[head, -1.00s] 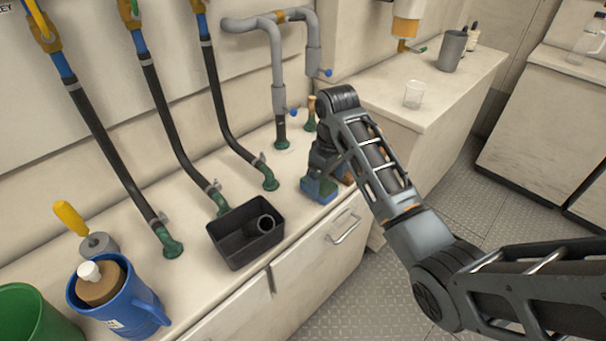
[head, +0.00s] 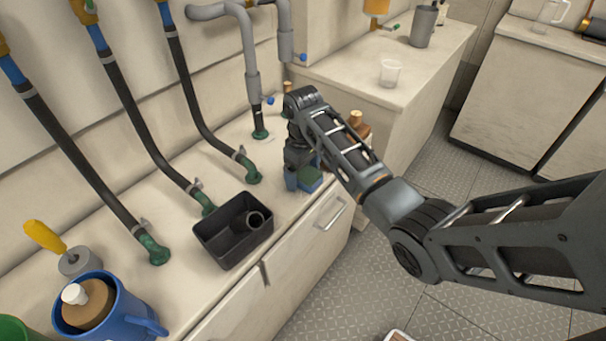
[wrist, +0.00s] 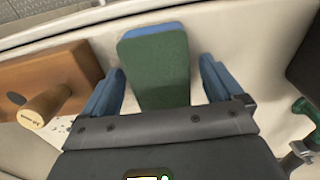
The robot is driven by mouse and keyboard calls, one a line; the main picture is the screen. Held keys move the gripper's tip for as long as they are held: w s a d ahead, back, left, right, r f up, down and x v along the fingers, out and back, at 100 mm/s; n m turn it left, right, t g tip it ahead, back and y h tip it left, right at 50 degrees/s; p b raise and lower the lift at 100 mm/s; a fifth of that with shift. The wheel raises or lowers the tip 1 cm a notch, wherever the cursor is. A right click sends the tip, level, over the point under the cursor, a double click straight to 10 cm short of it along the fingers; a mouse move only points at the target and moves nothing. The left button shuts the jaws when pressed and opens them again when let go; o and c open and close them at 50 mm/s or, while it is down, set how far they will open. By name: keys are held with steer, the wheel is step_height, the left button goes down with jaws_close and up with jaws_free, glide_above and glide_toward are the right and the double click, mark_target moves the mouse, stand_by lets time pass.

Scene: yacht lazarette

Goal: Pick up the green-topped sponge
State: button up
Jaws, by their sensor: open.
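The green-topped sponge (wrist: 155,65) has a green upper face and a blue edge. In the wrist view it lies between the two blue fingers of my gripper (wrist: 162,72), with a gap on each side. My gripper is open, with its fingers apart from the sponge. In the head view the sponge (head: 309,176) shows near the front edge of the counter, beside my gripper (head: 297,182). My wrist hides part of it.
A black bin (head: 222,247) with a dark ring-like piece inside stands left of my gripper. A brown wooden block (wrist: 55,75) with a peg-like knob lies close beside the fingers. Hoses and a grey pipe rise behind. A blue jug (head: 115,318) stands at front left.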

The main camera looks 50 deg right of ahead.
mark_target(303, 170)
steer(key=shift+f, duration=0.1)
steer(key=shift+c, duration=0.2)
steer(key=c, duration=1)
step_height(303, 170, up, 10)
steer(key=shift+r, duration=0.1)
steer(key=o, duration=0.4)
steer(key=c, duration=0.3)
steer(key=shift+w+d, duration=0.1)
